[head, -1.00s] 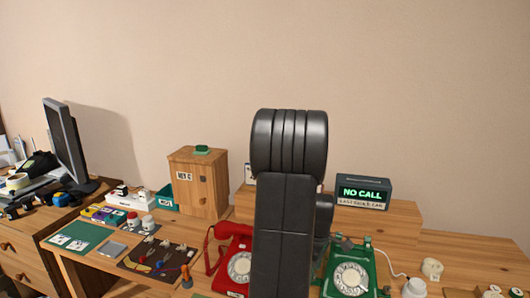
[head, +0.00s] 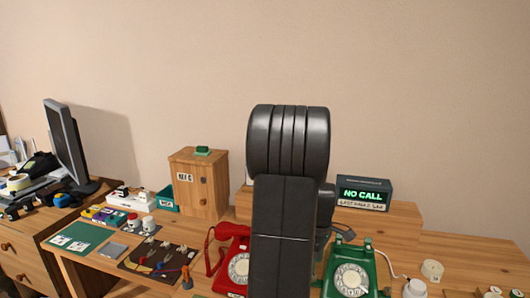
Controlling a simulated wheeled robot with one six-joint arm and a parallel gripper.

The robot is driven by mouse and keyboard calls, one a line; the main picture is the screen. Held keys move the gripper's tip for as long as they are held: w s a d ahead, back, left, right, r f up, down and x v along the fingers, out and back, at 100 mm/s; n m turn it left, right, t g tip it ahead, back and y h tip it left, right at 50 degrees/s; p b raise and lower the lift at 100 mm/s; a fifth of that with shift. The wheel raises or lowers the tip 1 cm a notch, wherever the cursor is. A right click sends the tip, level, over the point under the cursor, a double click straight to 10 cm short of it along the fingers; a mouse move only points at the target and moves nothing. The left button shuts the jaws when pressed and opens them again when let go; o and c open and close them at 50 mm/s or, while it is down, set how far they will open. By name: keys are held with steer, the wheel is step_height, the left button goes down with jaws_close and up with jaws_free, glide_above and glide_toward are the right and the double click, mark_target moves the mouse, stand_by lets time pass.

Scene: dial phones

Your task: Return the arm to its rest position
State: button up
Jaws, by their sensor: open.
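My black arm (head: 283,225) rises in the middle of the head view, upper link upright and the thick ribbed joint on top. My gripper (head: 343,233) shows only in part, as small dark pieces right of the arm, just above the back of the green dial phone (head: 349,275). It is open, and I see nothing held in it. The arm hides much of the middle of the desk and part of the red dial phone (head: 238,266).
A display box (head: 363,193) reading "NO CALL" stands on a wooden riser (head: 400,219) behind the green phone. A wooden key cabinet (head: 199,184) stands at left. A monitor (head: 64,140) is on the far-left desk. The wall above is clear.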

step_height(320, 180, up, 9)
step_height(320, 180, down, 14)
steer(key=shift+s+f, duration=0.1)
steer(key=shift+f+m, duration=0.1)
steer(key=shift+m, duration=2)
